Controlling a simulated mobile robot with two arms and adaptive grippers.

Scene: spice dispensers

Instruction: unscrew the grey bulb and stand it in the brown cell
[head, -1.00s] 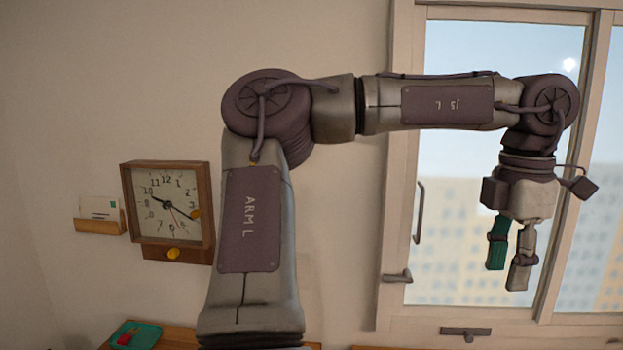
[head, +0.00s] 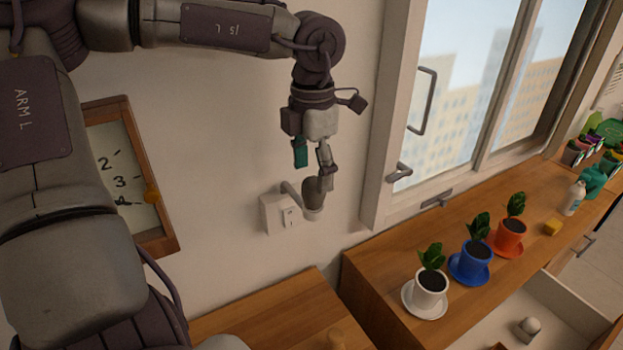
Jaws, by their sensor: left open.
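A dark grey bulb (head: 312,189) stands upright in a pale socket held out by a curved arm from a wall fixture. My left gripper (head: 314,172) points down from above, beside and over the bulb. Its jaws are open, with a teal finger at left and a grey finger at right. The grey finger overlaps the bulb's right side in the picture; I cannot tell whether it touches. My right gripper is out of view. I cannot make out a brown cell.
A white switch box (head: 281,214) is on the wall behind the bulb. A wooden counter (head: 385,265) at right holds potted plants, including a blue pot (head: 470,262). The window is right of the gripper.

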